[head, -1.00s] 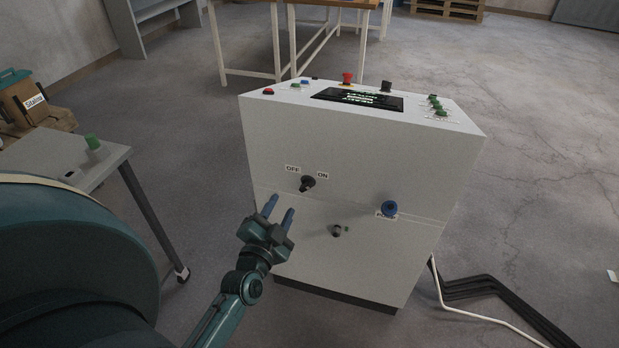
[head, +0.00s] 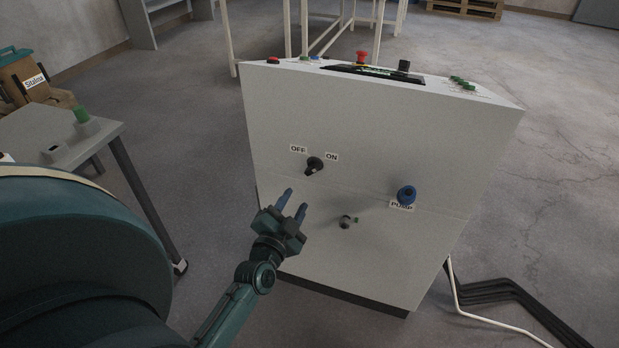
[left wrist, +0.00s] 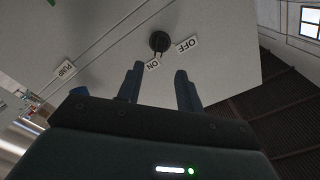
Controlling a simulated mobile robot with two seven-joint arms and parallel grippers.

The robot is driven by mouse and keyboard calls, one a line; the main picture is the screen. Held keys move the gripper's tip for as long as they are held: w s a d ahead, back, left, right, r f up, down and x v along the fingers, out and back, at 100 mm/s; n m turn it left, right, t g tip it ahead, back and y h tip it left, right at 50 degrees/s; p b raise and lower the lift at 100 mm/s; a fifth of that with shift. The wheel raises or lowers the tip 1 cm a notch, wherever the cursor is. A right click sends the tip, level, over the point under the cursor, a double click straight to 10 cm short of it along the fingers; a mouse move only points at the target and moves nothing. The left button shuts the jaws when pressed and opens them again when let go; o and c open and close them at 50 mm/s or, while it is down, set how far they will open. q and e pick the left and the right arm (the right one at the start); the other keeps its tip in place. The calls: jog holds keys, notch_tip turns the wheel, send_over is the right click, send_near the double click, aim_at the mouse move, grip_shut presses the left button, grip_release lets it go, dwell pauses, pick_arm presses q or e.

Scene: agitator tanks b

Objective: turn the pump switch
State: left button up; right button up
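The blue pump switch (head: 406,194) is a round knob on the right part of the white cabinet's (head: 370,130) front. A PUMP label (head: 401,206) sits just under it. In the left wrist view the PUMP label (left wrist: 65,70) is at the left, and the blue knob (left wrist: 79,91) is partly hidden by my gripper's body. My left gripper (head: 295,198) is open and empty, with two blue fingers apart. It is in front of the cabinet, left of the pump switch and clear of it. My right gripper is not in view.
A black OFF/ON switch (head: 315,165) sits just above my left fingertips. A small dark knob (head: 347,221) is low on the panel. A red button (head: 361,57) stands on top. A grey table (head: 75,140) is at the left. Cables (head: 500,292) lie on the floor at right.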

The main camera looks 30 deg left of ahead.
aim_at(310, 173)
pick_arm(q)
jog(key=b+x, duration=0.1)
jog(key=x, duration=0.9)
jog(key=shift+d, duration=0.1)
jog(key=shift+w+b, duration=0.35)
jog(key=shift+w, duration=0.2)
jog(key=shift+w+a, duration=0.15)
jog(key=shift+a, duration=0.05)
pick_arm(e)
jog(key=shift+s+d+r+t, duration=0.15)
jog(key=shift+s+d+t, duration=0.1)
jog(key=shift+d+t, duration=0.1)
pick_arm(q)
jog(key=shift+c, duration=0.2)
jog(key=c, duration=0.6)
jog(key=shift+o, duration=0.2)
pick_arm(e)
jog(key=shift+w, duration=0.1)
